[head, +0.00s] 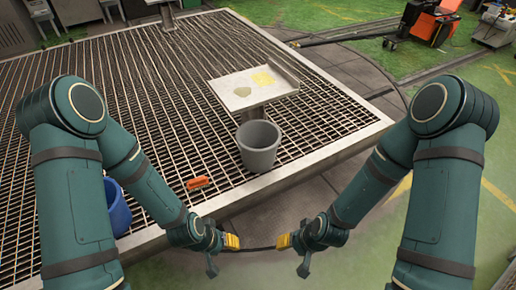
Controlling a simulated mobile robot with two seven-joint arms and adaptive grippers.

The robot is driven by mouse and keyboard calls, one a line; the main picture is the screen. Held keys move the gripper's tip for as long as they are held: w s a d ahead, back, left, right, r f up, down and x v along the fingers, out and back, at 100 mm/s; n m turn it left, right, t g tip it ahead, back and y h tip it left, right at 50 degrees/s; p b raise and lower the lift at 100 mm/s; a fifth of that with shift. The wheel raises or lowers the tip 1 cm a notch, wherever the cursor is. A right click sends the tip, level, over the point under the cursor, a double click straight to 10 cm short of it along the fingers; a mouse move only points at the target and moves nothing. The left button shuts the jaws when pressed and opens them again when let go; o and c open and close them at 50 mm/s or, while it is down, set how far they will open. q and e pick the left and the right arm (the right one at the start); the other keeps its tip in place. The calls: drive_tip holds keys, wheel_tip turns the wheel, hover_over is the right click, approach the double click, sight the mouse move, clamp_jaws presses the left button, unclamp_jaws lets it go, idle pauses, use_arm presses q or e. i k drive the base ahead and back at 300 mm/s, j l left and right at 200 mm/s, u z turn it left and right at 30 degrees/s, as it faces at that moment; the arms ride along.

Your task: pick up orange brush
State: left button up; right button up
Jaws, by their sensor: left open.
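The orange brush (198,183) lies on the metal grating, left of the grey bucket. My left gripper (226,245) is below and to the right of the brush in the picture, near the front edge of the grating. It is open and apart from the brush. My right gripper (290,247) faces it from the right, away from the brush. Its jaws are too small to tell whether they are open or shut.
A grey bucket (258,150) stands on the grating (120,85), in front of a tray (225,84) with yellow and beige items. A blue bucket (118,212) is partly hidden behind my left arm. The grating around the brush is clear.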

sight(198, 183)
drive_tip(key=i+l+u, duration=0.15)
drive_tip(key=i, duration=0.3)
drive_tip(key=i+l+u, duration=0.2)
drive_tip(key=i, duration=0.25)
drive_tip(key=i+l+u, duration=0.15)
drive_tip(key=i, duration=0.3)
